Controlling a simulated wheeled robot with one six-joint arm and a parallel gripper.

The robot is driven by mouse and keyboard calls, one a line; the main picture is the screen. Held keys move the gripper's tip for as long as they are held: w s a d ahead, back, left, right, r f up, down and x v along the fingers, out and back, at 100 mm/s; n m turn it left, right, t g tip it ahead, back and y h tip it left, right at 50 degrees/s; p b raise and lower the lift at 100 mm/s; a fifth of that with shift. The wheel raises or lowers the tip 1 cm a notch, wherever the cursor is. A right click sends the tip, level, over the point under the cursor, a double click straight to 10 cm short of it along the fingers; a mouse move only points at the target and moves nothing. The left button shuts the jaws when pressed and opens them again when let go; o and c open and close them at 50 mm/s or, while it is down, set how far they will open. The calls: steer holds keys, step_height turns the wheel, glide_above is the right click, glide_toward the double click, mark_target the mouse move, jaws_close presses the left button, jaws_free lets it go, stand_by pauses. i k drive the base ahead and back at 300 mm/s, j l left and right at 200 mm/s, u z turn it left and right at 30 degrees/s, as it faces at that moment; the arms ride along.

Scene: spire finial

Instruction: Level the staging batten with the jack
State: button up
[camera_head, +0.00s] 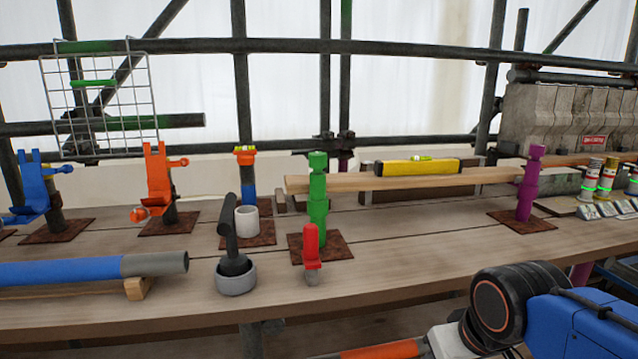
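The staging batten (400,182) is a long pale wooden plank across the middle of the bench. Its right end looks slightly higher than its left in the picture. A yellow spirit level (417,167) with a green vial lies on it; the bubble is too small to read. A green post (317,205), which looks like the jack, stands in front of the batten's left part on a rusty plate (335,248). A purple post (528,190) stands at the right end. A red handle-like piece (311,245) stands before the green post; I cannot tell whether they join. My gripper is not in view.
A mallet-like black tool (232,255) rests in a grey cup (237,283), left of the red piece. The bench front centre-right is clear. My arm fills the lower right.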

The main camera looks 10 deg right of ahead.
mark_target(536, 152)
steer(key=l+z, duration=0.25)
steer(key=l, duration=0.5)
steer(key=i+l+z, duration=0.1)
steer(key=l+z, duration=0.2)
steer(key=l, duration=0.45)
